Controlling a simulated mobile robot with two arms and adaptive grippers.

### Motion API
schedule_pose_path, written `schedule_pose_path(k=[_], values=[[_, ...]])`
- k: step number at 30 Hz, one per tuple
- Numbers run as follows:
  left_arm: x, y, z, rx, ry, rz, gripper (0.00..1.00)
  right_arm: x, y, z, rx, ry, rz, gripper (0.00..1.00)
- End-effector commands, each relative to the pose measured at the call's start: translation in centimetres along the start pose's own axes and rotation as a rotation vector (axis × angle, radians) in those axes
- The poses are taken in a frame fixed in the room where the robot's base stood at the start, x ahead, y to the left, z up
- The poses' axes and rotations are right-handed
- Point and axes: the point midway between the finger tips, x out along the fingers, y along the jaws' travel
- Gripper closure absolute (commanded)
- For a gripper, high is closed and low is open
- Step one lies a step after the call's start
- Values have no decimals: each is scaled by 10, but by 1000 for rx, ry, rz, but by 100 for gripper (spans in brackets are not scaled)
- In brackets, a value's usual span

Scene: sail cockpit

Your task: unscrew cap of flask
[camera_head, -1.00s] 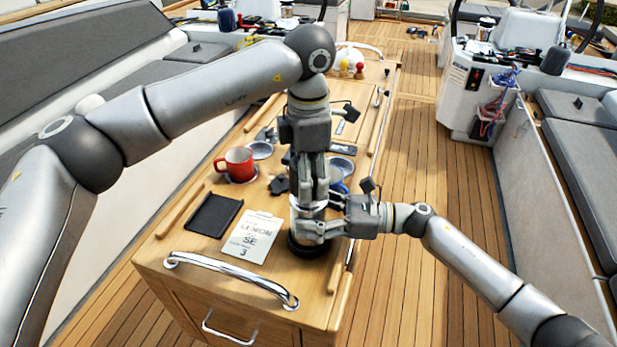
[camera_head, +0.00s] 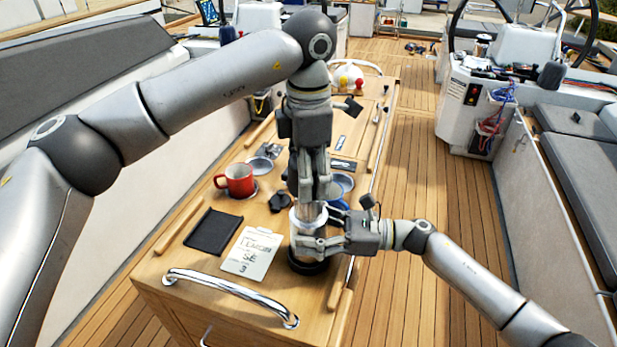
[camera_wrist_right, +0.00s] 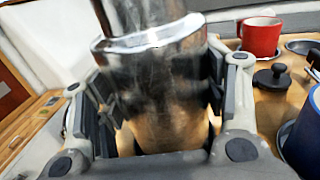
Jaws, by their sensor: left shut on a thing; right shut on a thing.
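A shiny silver flask (camera_head: 300,228) stands upright at the near right of the wooden table, with a black ring at its base. My right gripper (camera_head: 318,244) is shut around its body from the right. In the right wrist view, the flask (camera_wrist_right: 165,95) sits between both fingers, and a narrower metal part (camera_wrist_right: 145,12) shows above its rim. My left gripper (camera_head: 313,192) points straight down over the flask, shut on the silver cap (camera_head: 311,210). The cap's upper part is hidden by the fingers. I cannot tell whether cap and flask still touch.
A red mug (camera_head: 238,178), a black lid (camera_head: 279,200) and a dark tray (camera_head: 212,232) are on the wooden table (camera_head: 185,255). A note card (camera_head: 252,252) lies left of the flask. A blue mug (camera_wrist_right: 303,140) is close by. A chrome rail (camera_head: 230,293) runs along the near edge.

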Motion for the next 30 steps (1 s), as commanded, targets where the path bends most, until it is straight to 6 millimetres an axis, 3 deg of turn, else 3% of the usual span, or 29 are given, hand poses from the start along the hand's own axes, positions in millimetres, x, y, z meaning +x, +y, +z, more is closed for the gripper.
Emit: schedule_pose_path(k=[1, 6, 19, 23, 30], values=[[0, 0, 0, 0, 0, 0, 65, 0, 0, 0, 0, 0, 0, 31], [0, 0, 0, 0, -1, 1, 65, 0, 0, 0, 0, 0, 0, 10], [0, 0, 0, -1, -1, 1, 65, -6, 0, 0, 0, 1, -2, 10], [0, 0, 0, -1, -1, 1, 65, -24, -1, -1, 0, 2, -3, 10], [0, 0, 0, 0, -1, 1, 65, -76, 0, -1, 2, 3, -3, 10]])
